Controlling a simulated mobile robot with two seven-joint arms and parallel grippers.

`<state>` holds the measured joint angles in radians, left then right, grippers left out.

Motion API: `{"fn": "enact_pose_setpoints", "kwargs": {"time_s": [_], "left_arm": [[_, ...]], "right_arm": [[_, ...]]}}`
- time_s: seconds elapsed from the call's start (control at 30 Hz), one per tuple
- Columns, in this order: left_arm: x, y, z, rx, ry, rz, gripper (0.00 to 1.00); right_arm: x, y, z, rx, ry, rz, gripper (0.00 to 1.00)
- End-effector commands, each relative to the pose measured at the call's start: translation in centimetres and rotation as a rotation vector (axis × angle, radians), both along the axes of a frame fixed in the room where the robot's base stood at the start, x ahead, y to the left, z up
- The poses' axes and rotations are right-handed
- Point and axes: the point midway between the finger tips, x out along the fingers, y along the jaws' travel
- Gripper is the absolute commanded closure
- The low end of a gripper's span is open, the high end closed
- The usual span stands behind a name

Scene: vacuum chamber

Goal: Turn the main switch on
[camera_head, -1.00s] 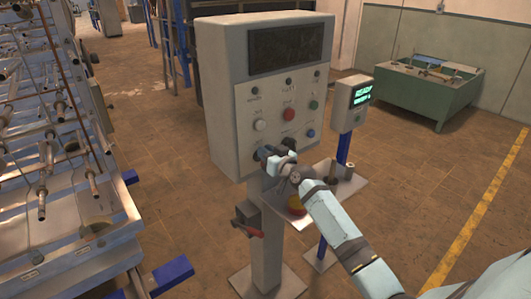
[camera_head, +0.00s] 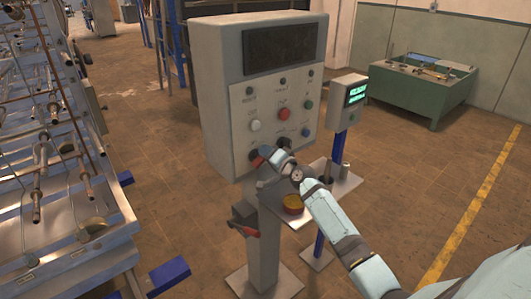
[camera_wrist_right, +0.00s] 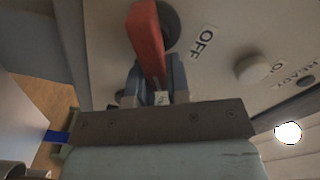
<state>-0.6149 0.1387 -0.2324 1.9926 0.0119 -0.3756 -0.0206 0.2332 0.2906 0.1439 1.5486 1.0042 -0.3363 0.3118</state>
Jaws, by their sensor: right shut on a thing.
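The control cabinet (camera_head: 222,100) stands on a post, its sloping front carrying several buttons. The main switch, a red handle (camera_wrist_right: 147,40) on a dark round base (camera_wrist_right: 170,25), is at the panel's lower left. An OFF label (camera_wrist_right: 204,43) is beside it in the right wrist view. My right gripper (camera_head: 266,157) is at this switch in the head view, mostly covering it. In the right wrist view its fingers (camera_wrist_right: 153,82) are shut around the red handle's near end. My left gripper is not in view.
A small post with a green-lit display (camera_head: 356,94) stands right of the cabinet. A red-handled box (camera_head: 245,222) is on the cabinet post. A metal rack (camera_head: 60,190) is at left.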

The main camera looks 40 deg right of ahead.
Motion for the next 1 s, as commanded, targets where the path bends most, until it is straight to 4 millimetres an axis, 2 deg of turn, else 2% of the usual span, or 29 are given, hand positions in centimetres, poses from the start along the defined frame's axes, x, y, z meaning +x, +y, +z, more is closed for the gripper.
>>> {"fn": "enact_pose_setpoints", "kwargs": {"time_s": [0.5, 1.0], "left_arm": [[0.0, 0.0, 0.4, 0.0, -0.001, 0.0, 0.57], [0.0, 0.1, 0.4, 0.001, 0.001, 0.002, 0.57]], "right_arm": [[0.0, -0.4, -1.2, 0.416, 0.033, 0.0, 1.0], [0.0, -0.4, -1.6, 0.55, 0.043, 0.0, 1.0]]}}
